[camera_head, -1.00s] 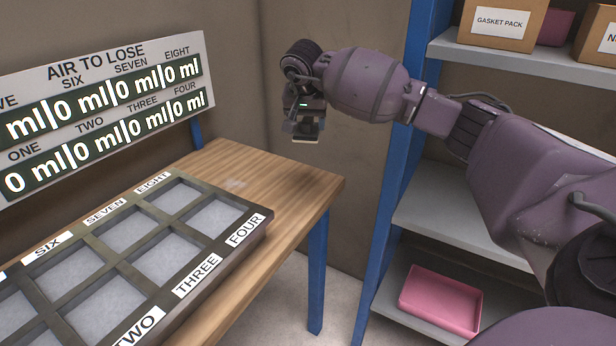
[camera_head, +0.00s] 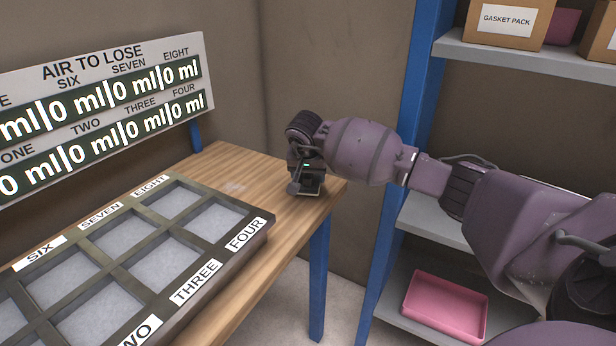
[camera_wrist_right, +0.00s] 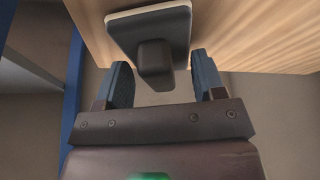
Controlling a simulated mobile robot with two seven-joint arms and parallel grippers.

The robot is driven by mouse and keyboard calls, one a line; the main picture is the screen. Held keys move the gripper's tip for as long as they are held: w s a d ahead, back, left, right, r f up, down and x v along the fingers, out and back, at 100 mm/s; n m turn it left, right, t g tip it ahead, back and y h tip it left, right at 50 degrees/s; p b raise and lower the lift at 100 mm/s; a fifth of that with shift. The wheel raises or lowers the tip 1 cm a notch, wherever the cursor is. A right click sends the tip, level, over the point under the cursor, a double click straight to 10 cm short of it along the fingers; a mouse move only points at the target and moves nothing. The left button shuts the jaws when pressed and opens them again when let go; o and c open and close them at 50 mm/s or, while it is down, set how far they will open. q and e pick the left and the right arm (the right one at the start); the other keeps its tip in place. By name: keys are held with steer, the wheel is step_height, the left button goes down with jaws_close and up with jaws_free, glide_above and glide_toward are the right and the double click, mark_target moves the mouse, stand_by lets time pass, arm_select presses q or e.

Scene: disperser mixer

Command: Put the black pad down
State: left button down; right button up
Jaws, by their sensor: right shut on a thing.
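My right gripper (camera_head: 306,178) is low at the right end of the wooden table (camera_head: 235,165), shut on the black pad (camera_head: 311,191). In the head view the pad is small and partly hidden by the gripper, at or just above the tabletop; I cannot tell if it touches. In the right wrist view the black pad (camera_wrist_right: 165,28) has a pale edge and a block-shaped grip (camera_wrist_right: 155,62), which lies between the fingers of my right gripper (camera_wrist_right: 162,82). Wood shows behind the pad there. My left gripper is not in view.
A dark tray (camera_head: 262,232) with several labelled compartments stands on the table to the left. A sign (camera_head: 100,95) is behind it. Blue-posted shelving on the right holds a gasket pack box (camera_head: 505,22) and a pink bin (camera_head: 445,305). Bare wood lies between tray and gripper.

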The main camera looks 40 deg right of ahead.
steer(key=shift+f, duration=0.45)
steer(key=shift+r, duration=0.15)
steer(key=o, duration=0.8)
steer(key=shift+f, duration=0.2)
steer(key=shift+o, duration=0.2)
